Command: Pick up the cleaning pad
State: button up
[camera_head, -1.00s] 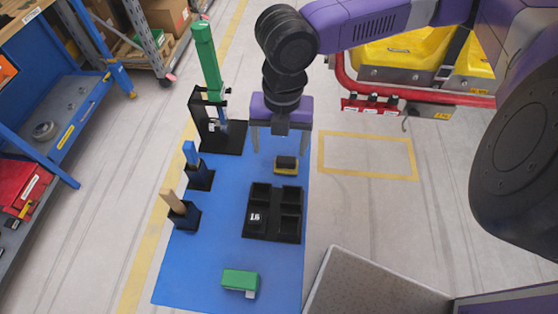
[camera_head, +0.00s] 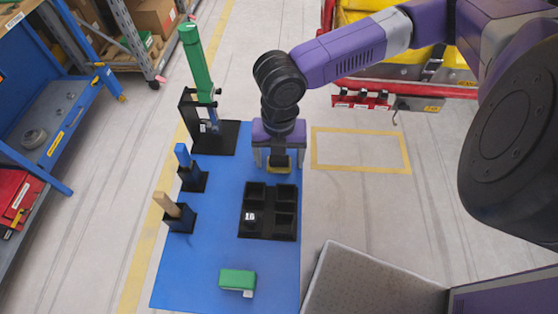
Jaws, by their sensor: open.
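A small yellow block with a dark top (camera_head: 279,171), which looks like the cleaning pad, lies on the blue mat (camera_head: 190,262) behind the black compartment tray. My purple gripper (camera_head: 279,161) is right over it, with its two grey fingers spread to the pad's left and right. The gripper hides most of the pad's top. I cannot tell whether the fingers touch its sides.
The black tray (camera_head: 268,210) stands just in front of the pad, with a black block marked 16 (camera_head: 250,221). A green block (camera_head: 238,280) lies nearer. Holders with a green-handled tool (camera_head: 198,60), a blue handle (camera_head: 182,155) and a wooden handle (camera_head: 167,204) stand left.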

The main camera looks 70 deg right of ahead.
aim_at(279, 158)
jog(key=c, duration=1.5)
jog(key=shift+r, duration=0.1)
notch_tip(279, 158, up, 20)
jog(key=shift+f+p, duration=0.1)
jog(key=shift+p, duration=0.4)
jog(key=o, duration=0.7)
jog(key=shift+c, duration=0.2)
jog(key=c, duration=0.4)
jog(key=shift+f, duration=0.1)
jog(key=shift+c, duration=0.2)
